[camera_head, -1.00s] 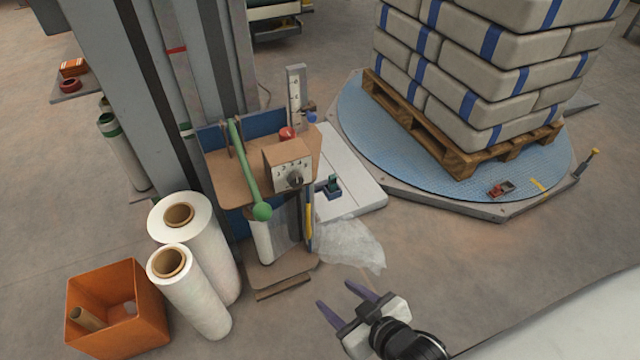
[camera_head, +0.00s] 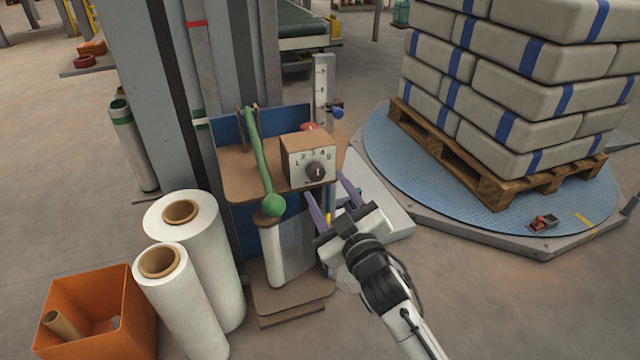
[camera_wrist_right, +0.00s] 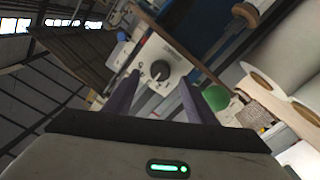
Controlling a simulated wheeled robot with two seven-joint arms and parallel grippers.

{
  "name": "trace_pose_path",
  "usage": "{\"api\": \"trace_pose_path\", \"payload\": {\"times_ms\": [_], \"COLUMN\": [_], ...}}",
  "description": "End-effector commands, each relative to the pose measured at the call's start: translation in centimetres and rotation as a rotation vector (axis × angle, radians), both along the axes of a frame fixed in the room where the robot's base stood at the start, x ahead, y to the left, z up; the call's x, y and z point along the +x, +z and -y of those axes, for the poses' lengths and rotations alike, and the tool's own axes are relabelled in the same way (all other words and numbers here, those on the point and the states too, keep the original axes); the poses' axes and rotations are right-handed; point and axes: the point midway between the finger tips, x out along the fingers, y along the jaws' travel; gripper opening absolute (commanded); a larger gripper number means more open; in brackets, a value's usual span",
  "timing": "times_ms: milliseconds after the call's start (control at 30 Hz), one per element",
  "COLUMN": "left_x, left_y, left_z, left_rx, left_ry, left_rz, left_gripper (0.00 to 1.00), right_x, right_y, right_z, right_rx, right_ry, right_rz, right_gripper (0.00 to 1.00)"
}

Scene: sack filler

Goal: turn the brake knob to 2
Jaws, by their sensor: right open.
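The brake knob (camera_head: 316,171) is a small dark round knob on the front of a box with a white numbered dial plate (camera_head: 299,172), on the wrapper carriage. In the right wrist view the knob (camera_wrist_right: 160,70) shows ahead, beyond and between the two purple fingers. I cannot read which number its pointer faces. My right gripper (camera_head: 333,203) is open and empty, just below and in front of the knob, apart from it. It also shows in the right wrist view (camera_wrist_right: 158,98). My left gripper is not in view.
A green lever with a ball end (camera_head: 273,205) stands left of the dial. White film rolls (camera_head: 185,290) and an orange bin (camera_head: 95,315) are at the left. A pallet of sacks (camera_head: 520,80) stands on the blue turntable (camera_head: 390,150) at the right.

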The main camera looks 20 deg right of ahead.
Motion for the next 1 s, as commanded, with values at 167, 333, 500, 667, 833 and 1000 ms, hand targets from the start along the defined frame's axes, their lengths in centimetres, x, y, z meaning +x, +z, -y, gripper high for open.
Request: {"api": "trace_pose_path", "payload": {"times_ms": [167, 333, 500, 667, 833, 1000], "left_x": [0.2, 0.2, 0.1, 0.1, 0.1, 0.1], "left_y": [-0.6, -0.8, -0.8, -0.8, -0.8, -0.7], "left_z": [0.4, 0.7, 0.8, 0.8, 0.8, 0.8], "left_rx": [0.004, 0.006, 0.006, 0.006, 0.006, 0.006], "left_ry": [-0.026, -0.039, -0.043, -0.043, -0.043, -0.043], "left_rz": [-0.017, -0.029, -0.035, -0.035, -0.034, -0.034], "left_gripper": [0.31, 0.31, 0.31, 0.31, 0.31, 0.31], "right_x": [3.1, 4.6, 5.0, 4.9, 4.9, 4.9], "right_y": [-0.2, -0.1, -0.1, -0.1, -0.1, -0.1], "right_z": [-0.1, -0.2, -0.2, -0.2, -0.2, -0.2], "right_rx": [-0.002, 0.0, 0.001, 0.001, 0.001, -0.001], "right_ry": [0.0, 0.001, 0.001, 0.001, 0.001, 0.001], "right_rz": [0.001, -0.001, -0.002, -0.002, -0.002, -0.002], "right_gripper": [0.51, 0.51, 0.51, 0.51, 0.22, 0.1]}}
